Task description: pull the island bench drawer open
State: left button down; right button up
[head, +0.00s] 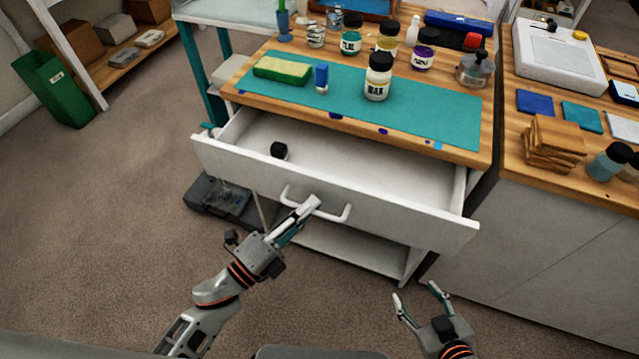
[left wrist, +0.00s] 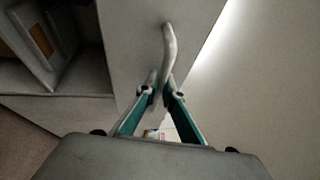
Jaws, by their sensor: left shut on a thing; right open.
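The island bench drawer (head: 400,205) is pulled well out from under the wooden bench top (head: 460,143). A small black object (head: 279,150) lies inside it near its left end; the rest of the floor I see is bare. A white bar handle (head: 345,214) sits on the drawer front. My left gripper (head: 308,207) is shut on the handle, left of its middle. In the left wrist view the fingers (left wrist: 158,97) close around the handle (left wrist: 169,45). My right gripper (head: 418,297) is open and empty, low in front of the bench.
A teal mat (head: 450,118) on the bench top carries a yellow-green sponge (head: 283,69), a blue-capped item and a labelled jar (head: 378,77). A dark case (head: 217,197) lies on the floor left of the bench. A cabinet stands close on the right.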

pick_arm(q)
jog(key=s+a, duration=0.2)
jog(key=s, duration=0.4)
jog(key=shift+s, duration=0.25)
jog(key=shift+a, duration=0.1)
jog(key=c, duration=2.2)
grip_release()
jog(key=shift+o, duration=0.2)
jog(key=v, duration=1.2)
